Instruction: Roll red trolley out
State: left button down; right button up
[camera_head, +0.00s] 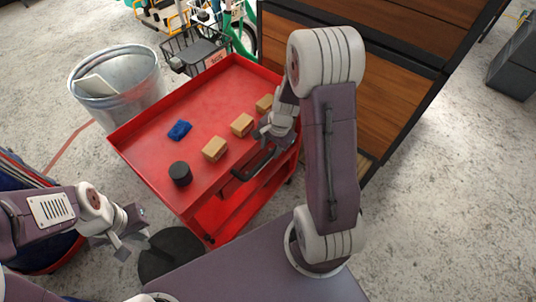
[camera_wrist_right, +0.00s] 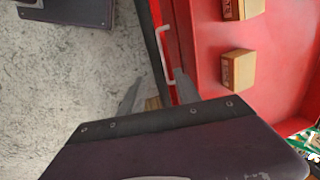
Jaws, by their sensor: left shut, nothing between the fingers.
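The red trolley (camera_head: 225,85) stands in front of me, its top tray holding several small things. A black handle (camera_head: 252,168) runs along its near right side. My right gripper (camera_head: 264,132) is over that side, beside the handle. In the right wrist view, the fingers of my right gripper (camera_wrist_right: 157,92) are apart, with a dark bar (camera_wrist_right: 150,35) along the trolley's red edge (camera_wrist_right: 178,50) between them; I cannot tell whether they touch it. My left gripper (camera_head: 132,236) is shut and empty, low at the left, apart from the trolley.
On the tray are tan boxes (camera_head: 214,149), a blue item (camera_head: 179,130) and a black cylinder (camera_head: 180,174). A metal bin (camera_head: 118,85) stands left of the trolley. A wooden-panelled box (camera_head: 400,60) stands close on its right. Open floor (camera_head: 440,200) lies at the right.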

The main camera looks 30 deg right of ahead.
aim_at(270, 154)
jog(key=f, duration=0.3)
jog(key=shift+w+d+f+b, duration=0.15)
jog(key=shift+d+b, duration=0.05)
jog(key=shift+b, duration=0.2)
jog(key=shift+w+a+f, duration=0.1)
jog(key=shift+f, duration=0.2)
jog(key=shift+a, duration=0.1)
grip_shut()
dwell(0.7)
